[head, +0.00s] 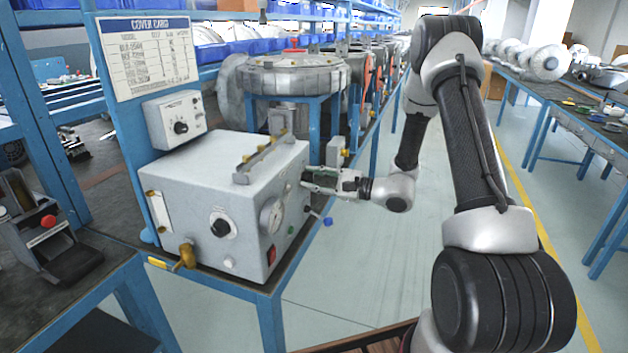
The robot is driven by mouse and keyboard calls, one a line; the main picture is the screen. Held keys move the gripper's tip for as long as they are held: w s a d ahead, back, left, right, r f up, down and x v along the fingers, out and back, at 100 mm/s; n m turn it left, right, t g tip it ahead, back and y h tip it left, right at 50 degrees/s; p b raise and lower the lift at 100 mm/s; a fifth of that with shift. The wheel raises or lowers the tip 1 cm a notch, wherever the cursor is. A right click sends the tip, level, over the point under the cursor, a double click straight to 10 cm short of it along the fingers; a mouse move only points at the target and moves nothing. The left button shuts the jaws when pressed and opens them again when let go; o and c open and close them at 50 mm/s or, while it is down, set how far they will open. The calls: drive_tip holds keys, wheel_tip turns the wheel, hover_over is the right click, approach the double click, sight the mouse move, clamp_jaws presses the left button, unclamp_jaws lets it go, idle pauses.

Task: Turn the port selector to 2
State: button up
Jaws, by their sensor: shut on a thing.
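A grey test box (200,190) stands on the blue-framed bench. My gripper (308,181) reaches in from the right and is at the box's right face, shut on a small part there. The gripper hides most of that part, so I cannot tell for sure that it is the port selector or read its setting. Just below the gripper, a lever with a blue tip (328,221) sticks out from the same side. A black knob (221,227) on a white dial is on the front face, away from the gripper. No port numbers can be read.
A round gauge (271,215) and a red switch (271,255) are near the box's corner. A brass valve (186,256) juts from the front. The aisle floor (370,260) is clear.

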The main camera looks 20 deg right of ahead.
drive_tip(key=o, duration=1)
drive_tip(key=shift+o, duration=0.2)
drive_tip(key=shift+d, duration=0.1)
drive_tip(key=v, duration=1.2)
